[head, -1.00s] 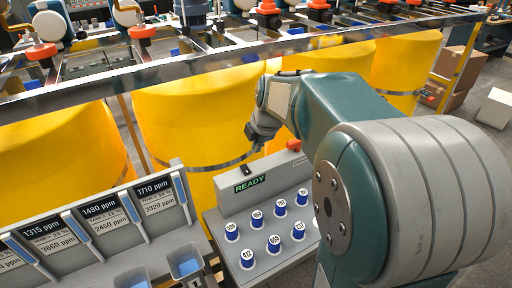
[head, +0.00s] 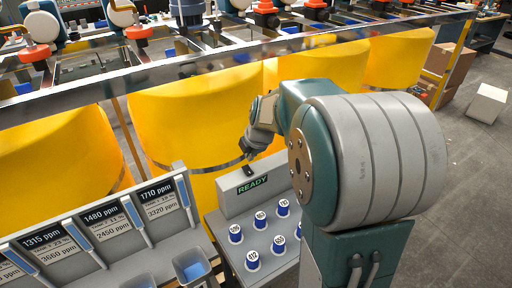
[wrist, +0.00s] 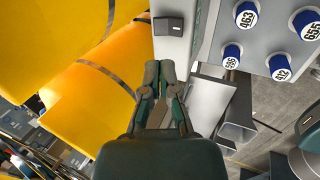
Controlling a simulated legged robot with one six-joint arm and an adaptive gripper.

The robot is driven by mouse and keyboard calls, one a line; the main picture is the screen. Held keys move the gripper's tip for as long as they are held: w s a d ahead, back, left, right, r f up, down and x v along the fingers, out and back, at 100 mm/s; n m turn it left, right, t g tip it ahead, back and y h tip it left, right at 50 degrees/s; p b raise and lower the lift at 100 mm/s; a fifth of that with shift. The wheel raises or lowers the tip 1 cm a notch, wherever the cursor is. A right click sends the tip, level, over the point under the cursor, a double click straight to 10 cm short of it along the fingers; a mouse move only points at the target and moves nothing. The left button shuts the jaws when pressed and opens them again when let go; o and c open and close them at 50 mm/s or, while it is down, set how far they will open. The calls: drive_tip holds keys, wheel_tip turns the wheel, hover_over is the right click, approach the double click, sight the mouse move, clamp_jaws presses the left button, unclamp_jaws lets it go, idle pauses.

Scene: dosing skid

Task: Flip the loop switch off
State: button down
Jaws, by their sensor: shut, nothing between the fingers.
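A small black switch (head: 248,170) sits on top of the grey console box, just above the green READY display (head: 252,184). In the wrist view it is a dark rocker (wrist: 168,25) on a pale grey top, ahead of the fingertips. My gripper (head: 249,154) is close above and behind the switch in the head view. In the wrist view its fingers (wrist: 159,66) are together and empty, with a visible gap in the picture between the tips and the switch. I cannot tell which way the rocker is tipped.
Blue numbered sample caps (head: 260,220) stand in rows on the console's sloped front. Large yellow tanks (head: 205,105) stand close behind the console, under a metal rail (head: 200,68). A panel with ppm labels (head: 100,225) and a blue-lined bin (head: 192,266) are at left.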

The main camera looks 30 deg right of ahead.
sight(248, 172)
drive_tip(key=x, duration=0.6)
drive_tip(key=shift+d, duration=0.25)
drive_tip(key=shift+w+d+f, duration=0.2)
drive_tip(key=shift+d+f, duration=0.05)
drive_tip(key=shift+f, duration=0.25)
drive_tip(key=shift+a, duration=0.45)
drive_tip(key=shift+w+f+g, duration=0.15)
drive_tip(key=shift+w+g, duration=0.05)
drive_tip(key=shift+g, duration=0.1)
drive_tip(key=shift+s+d, duration=0.1)
drive_tip(key=shift+d, duration=0.05)
drive_tip(key=shift+s, duration=0.1)
drive_tip(key=shift+s+f, duration=0.15)
drive_tip(key=shift+s, duration=0.6)
